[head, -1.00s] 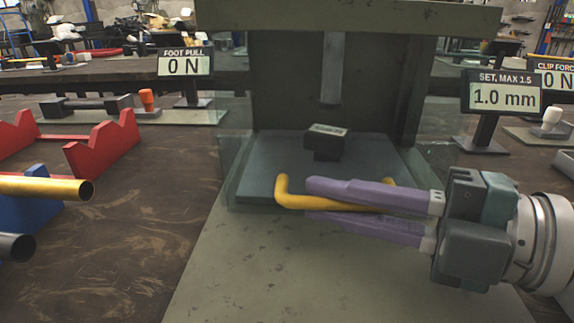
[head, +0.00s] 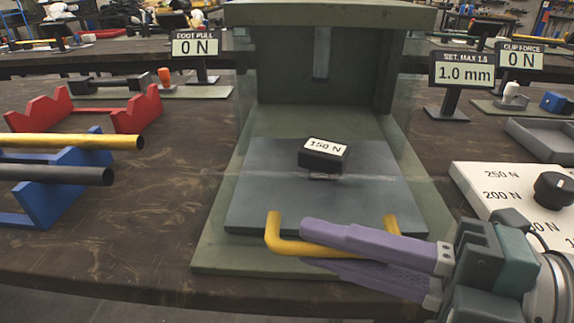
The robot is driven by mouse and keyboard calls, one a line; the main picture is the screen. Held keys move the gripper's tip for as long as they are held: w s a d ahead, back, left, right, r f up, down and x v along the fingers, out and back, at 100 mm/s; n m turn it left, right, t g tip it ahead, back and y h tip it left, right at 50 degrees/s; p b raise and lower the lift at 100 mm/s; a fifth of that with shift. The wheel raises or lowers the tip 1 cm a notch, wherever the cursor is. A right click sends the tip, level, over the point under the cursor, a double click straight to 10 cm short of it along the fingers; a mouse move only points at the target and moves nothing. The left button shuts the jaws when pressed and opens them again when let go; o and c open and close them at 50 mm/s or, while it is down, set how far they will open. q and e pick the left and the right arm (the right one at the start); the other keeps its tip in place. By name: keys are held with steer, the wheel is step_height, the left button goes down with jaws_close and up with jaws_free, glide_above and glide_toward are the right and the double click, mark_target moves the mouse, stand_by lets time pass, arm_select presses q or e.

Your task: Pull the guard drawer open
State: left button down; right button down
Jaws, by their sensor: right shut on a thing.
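The guard drawer (head: 265,190) is a grey plate with clear side panels, lying on the green base of the press (head: 335,15). A strip of bare green base shows behind the plate and another in front of it. A yellow U-shaped handle (head: 272,236) sticks out from its front edge. My right gripper (head: 308,246), with purple fingers, comes in from the right and is shut on the handle bar, one finger above and one below. The fingers hide part of the bar. My left gripper is not in view.
A black block (head: 322,156) labelled 150 N sits on the drawer plate. A white panel with a black knob (head: 553,190) stands at right, near my right gripper. Red and blue racks (head: 75,190) with tubes stand at left. The table's front edge lies just before the base.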

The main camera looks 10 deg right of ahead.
steer(key=shift+w+d, duration=0.1)
steer(key=shift+w, duration=0.1)
steer(key=c, duration=0.9)
jaws_free()
steer(key=v, duration=1)
